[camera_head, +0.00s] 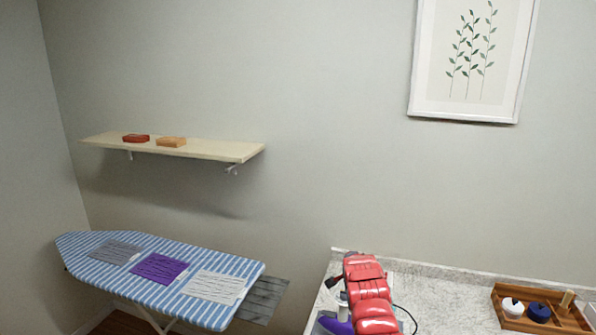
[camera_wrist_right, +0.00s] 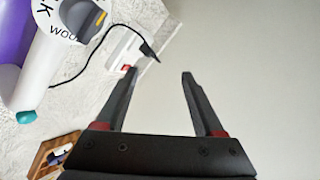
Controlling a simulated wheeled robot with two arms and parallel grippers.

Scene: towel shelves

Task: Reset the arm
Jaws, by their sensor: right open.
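My right arm (camera_head: 368,290), red, reaches up over the counter in the head view. My right gripper (camera_wrist_right: 160,73) shows in the right wrist view with its two dark fingers spread apart. Nothing is between them; pale wall lies behind the gap. In the head view the arm largely hides this gripper. A purple and white iron (camera_head: 336,322) stands on the counter, partly hidden by the arm. Its white body and dial (camera_wrist_right: 85,18) show at the upper left of the wrist view, apart from the fingers. My left gripper is in neither view.
The speckled counter (camera_head: 440,292) holds a wooden tray (camera_head: 520,321) with small jars at the right. A striped ironing board (camera_head: 130,275) with several flat cloths stands left. A wall shelf (camera_head: 215,148) holds a red and an orange folded item. A black cord lies near the iron.

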